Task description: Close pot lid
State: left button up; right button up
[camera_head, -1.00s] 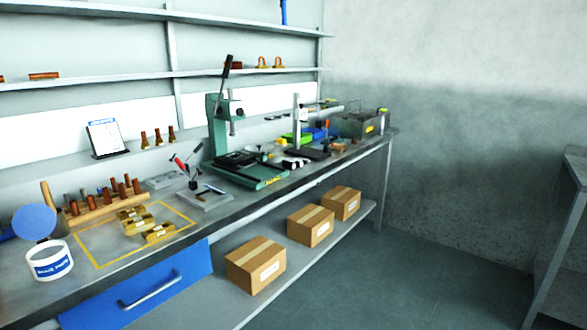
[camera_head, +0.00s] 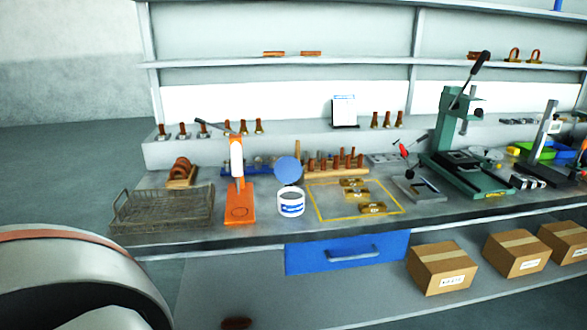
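A small white pot (camera_head: 291,204) with a blue label stands on the workbench, left of the yellow taped outline. Its round blue lid (camera_head: 288,170) stands raised above the back of the pot's rim, so the pot is open. A large pale rounded shape with an orange band, probably part of my own arm, fills the lower left. No gripper fingers show in this view.
A wire basket (camera_head: 163,210) and an orange stand (camera_head: 239,204) are left of the pot. Brass blocks (camera_head: 372,208) lie inside the yellow outline (camera_head: 321,216) to its right. A green press (camera_head: 466,175) stands farther right. A blue drawer (camera_head: 347,254) is below the bench edge.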

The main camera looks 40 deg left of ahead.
aim_at(287, 170)
jog(key=k+j, duration=0.1)
jog(key=j, duration=0.35)
jog(key=j+z, duration=0.1)
jog(key=j, duration=0.35)
jog(key=k+j+z, duration=0.1)
jog(key=j, duration=0.35)
jog(key=k+j, duration=0.15)
jog(key=j, duration=0.25)
jog(key=k+j+z, duration=0.3)
jog(key=k+j, duration=0.25)
jog(key=j, duration=0.25)
jog(key=k+j+z, duration=0.3)
jog(key=k+j, duration=0.3)
jog(key=k+j+z, duration=0.1)
jog(key=j, duration=0.25)
jog(key=k+j+z, duration=0.25)
jog(key=j, duration=0.35)
jog(key=k+j+z, duration=0.1)
jog(key=j, duration=0.2)
jog(key=k+j, duration=0.1)
jog(key=j, duration=0.2)
jog(key=k+j+z, duration=0.15)
jog(key=j, duration=0.2)
jog(key=j+z, duration=0.25)
jog(key=j, duration=0.7)
jog(key=j+z, duration=0.1)
jog(key=j, duration=0.85)
jog(key=i, duration=0.05)
